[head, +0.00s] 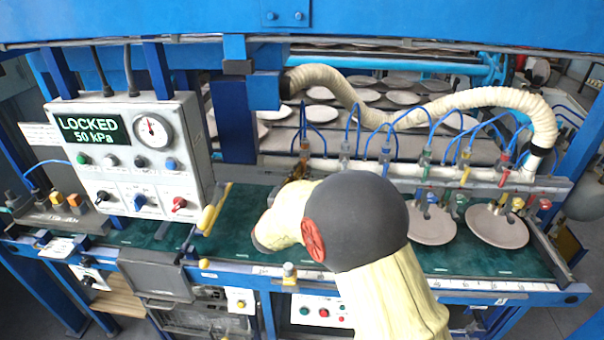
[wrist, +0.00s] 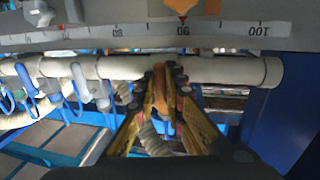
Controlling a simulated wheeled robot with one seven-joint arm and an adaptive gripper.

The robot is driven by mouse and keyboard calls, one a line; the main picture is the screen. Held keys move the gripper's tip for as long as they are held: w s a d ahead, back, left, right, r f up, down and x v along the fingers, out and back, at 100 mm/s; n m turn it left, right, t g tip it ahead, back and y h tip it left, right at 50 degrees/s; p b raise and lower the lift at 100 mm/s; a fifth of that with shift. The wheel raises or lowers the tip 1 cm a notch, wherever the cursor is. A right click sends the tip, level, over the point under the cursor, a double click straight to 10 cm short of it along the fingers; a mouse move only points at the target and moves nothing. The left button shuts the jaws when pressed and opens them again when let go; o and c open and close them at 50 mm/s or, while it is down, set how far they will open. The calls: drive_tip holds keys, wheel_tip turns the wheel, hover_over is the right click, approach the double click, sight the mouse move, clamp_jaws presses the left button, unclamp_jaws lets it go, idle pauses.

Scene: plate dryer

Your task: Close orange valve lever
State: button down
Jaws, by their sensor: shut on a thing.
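The orange valve lever (wrist: 160,92) shows in the wrist view, hanging lengthwise between the fingertips of my gripper (wrist: 165,78). The fingers are yellow and dark, and they are shut on the lever. The lever sits in front of a pale horizontal pipe (wrist: 225,70). I cannot tell the valve's exact angle.
Other valves with colored levers and blue hoses line the pale pipe (head: 400,168) to the right. Plates (head: 497,226) lie on the green surface (head: 470,262). A control box (head: 135,160) at left reads LOCKED, 50 kPa. A ribbed hose (head: 400,118) arches above the pipe.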

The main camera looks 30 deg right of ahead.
drive_tip(key=shift+a+m, duration=0.15)
drive_tip(key=shift+m, duration=0.25)
drive_tip(key=m+y+b, duration=0.1)
drive_tip(key=m+b, duration=0.1)
drive_tip(key=m, duration=0.1)
drive_tip(key=w+a+r+m+y+b, duration=0.1)
drive_tip(key=m+b, duration=0.1)
drive_tip(key=m, duration=0.2)
drive_tip(key=a+r+m+y+b, duration=0.1)
drive_tip(key=m+b, duration=0.1)
drive_tip(key=m, duration=0.2)
drive_tip(key=shift+w+a+r, duration=0.1)
drive_tip(key=shift+w+r, duration=0.05)
drive_tip(key=shift+w, duration=0.15)
drive_tip(key=shift+a+r+m+y+b, duration=0.1)
drive_tip(key=shift+r+m+y+b, duration=0.2)
drive_tip(key=shift+m+b, duration=0.6)
drive_tip(key=shift+r+m+y+b, duration=0.2)
drive_tip(key=shift+r+m+b, duration=0.2)
drive_tip(key=shift+m+b, duration=0.5)
drive_tip(key=shift+w+r+m, duration=0.1)
drive_tip(key=shift+m, duration=0.2)
drive_tip(key=c, duration=2.1)
unclamp_jaws()
drive_tip(key=shift+c, duration=0.2)
